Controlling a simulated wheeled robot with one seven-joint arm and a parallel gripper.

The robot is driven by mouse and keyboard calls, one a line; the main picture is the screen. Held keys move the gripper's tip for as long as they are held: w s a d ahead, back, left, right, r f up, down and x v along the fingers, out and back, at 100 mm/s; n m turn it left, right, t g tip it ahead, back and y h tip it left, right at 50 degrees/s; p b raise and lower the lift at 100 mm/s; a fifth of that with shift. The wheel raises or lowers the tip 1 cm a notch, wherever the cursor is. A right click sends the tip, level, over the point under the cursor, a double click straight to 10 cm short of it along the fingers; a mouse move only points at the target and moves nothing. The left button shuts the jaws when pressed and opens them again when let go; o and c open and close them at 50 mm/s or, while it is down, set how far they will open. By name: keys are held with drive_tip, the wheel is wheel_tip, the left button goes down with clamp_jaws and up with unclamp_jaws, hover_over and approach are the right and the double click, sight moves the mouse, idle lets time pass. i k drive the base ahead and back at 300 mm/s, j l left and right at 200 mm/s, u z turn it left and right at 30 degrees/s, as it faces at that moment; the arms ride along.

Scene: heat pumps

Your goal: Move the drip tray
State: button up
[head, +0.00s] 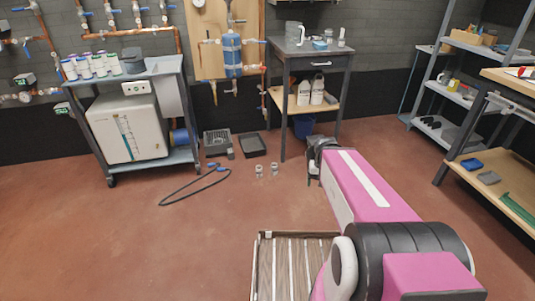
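A dark shallow tray (253,146), which looks like the drip tray, lies flat on the red floor beneath the wall piping. It lies left of the tall side table. My gripper (315,178) is at the far end of my pink arm, low in the middle of the view. It is to the right of the tray and nearer to me, apart from it. My arm hides part of the gripper, and its fingers are too small and dark to read.
A dark gridded crate (217,142) lies left of the tray. Two small metal fittings (267,171) stand in front, and a dark hose loop (194,187) lies left. A wheeled cart (180,158) stands at left, a side table (287,112) behind. The left foreground floor is clear.

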sight(252, 145)
drive_tip(key=i+j, duration=0.55)
drive_tip(key=i+j+z, duration=0.1)
drive_tip(key=i+j, duration=0.45)
drive_tip(key=i+j+z, duration=0.1)
drive_tip(key=i+j, duration=0.9)
drive_tip(key=j, duration=0.25)
